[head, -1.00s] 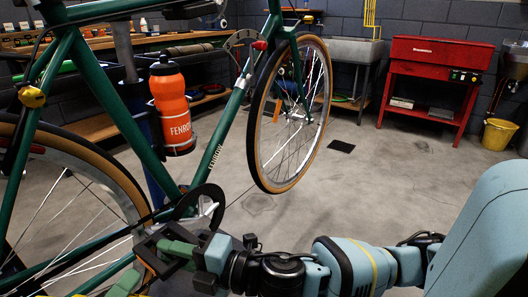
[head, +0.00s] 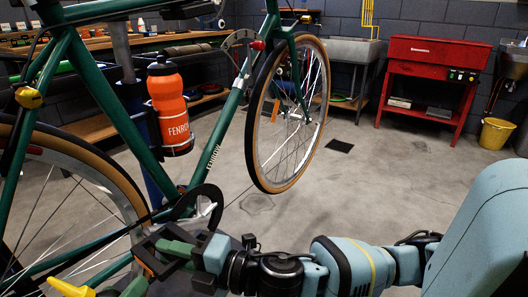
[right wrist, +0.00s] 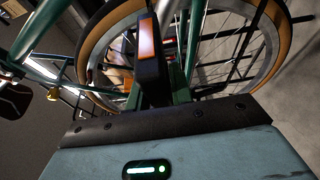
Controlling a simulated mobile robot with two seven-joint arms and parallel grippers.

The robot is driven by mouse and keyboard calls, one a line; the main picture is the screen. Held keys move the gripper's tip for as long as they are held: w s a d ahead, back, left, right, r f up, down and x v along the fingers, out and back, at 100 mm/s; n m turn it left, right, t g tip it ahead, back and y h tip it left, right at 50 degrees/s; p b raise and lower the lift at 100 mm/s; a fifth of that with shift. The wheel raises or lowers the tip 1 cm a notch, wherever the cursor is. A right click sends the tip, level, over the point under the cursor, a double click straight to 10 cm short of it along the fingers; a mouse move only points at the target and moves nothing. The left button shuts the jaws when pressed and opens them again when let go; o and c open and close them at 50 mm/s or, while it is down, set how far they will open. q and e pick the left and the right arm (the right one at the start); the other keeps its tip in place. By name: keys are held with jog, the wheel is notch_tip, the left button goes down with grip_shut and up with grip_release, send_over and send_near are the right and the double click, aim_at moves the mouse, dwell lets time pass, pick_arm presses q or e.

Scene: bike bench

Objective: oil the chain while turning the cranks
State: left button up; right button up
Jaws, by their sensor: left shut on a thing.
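The green bicycle's chainring and crank (head: 203,203) are at lower centre-left in the head view. My right gripper (head: 165,252) is just below them at the pedal. In the right wrist view a dark pedal with an amber reflector (right wrist: 147,42) stands in front of the green fingers; I cannot tell if they grip it. My left gripper (head: 132,289) shows only in part at the bottom edge of the head view. It is shut on a yellow-tipped thing (head: 70,288), probably the oiler, whose body is out of view. The chain is hard to make out.
The rear wheel (head: 80,190) fills the left side, close to both grippers. The front wheel (head: 290,115) is held off the floor. An orange bottle (head: 168,105) sits on the frame.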

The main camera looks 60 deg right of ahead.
jog(key=o, duration=0.5)
jog(key=shift+d+f, duration=0.15)
jog(key=shift+d, duration=0.05)
jog(key=shift+o, duration=0.9)
jog(key=shift+a, duration=0.1)
jog(key=v, duration=1)
jog(key=shift+s, duration=0.1)
